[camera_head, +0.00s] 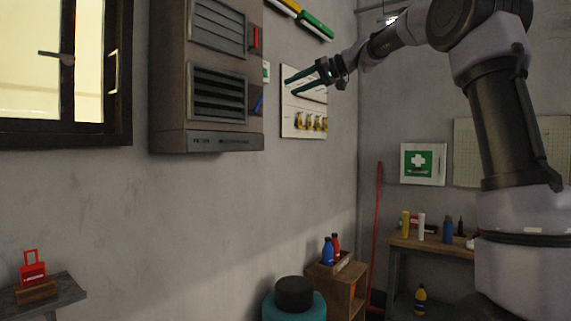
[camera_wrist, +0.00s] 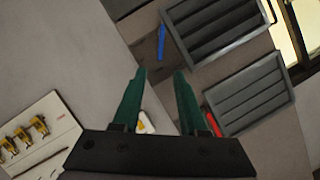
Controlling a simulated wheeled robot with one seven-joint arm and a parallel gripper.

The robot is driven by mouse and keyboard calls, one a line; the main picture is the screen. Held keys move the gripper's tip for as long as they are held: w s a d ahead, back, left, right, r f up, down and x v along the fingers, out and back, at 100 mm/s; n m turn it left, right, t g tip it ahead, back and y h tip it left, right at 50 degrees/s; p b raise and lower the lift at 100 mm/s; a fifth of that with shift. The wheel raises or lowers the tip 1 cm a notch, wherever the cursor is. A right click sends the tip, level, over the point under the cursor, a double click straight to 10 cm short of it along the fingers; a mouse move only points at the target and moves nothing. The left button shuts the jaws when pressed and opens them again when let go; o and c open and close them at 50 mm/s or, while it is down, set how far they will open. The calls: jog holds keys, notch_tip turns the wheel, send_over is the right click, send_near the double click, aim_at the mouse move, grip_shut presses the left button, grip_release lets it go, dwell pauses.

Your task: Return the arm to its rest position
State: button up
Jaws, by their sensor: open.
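My gripper (camera_head: 303,74) is open, with two long green fingers and nothing visible between them. In the head view it is raised at upper middle, in front of the wall. My arm (camera_head: 500,100) reaches up from the right side and bends over to the left toward the gripper. In the wrist view the gripper (camera_wrist: 160,75) points toward the wall cabinet and its louvred panels. No contact with the wall or cabinet is clear.
A grey wall cabinet (camera_head: 172,75) has louvres, a red handle (camera_head: 255,38) and a blue handle (camera_head: 259,104). A white board (camera_head: 292,125) with several yellow items hangs beside it. A bench (camera_head: 440,246) with bottles, a wooden crate (camera_head: 345,278) and a red pole (camera_head: 378,220) stand lower right.

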jog(key=s+d+f+m+h, duration=0.3)
jog(key=s+d+f, duration=0.3)
jog(key=s+f, duration=0.3)
jog(key=s+d+f+m+h, duration=0.3)
jog(key=s+d+f, duration=0.3)
jog(key=s+f, duration=0.4)
jog(key=s+d+f+m+t+h, duration=0.1)
jog(key=s+d+f+m+h, duration=0.2)
jog(key=s+f, duration=0.6)
jog(key=s+d+h, duration=0.2)
jog(key=s+d, duration=0.1)
jog(key=s, duration=0.3)
jog(key=shift+s+f+m, duration=0.15)
jog(key=shift+s+m, duration=0.05)
jog(key=shift+m, duration=0.2)
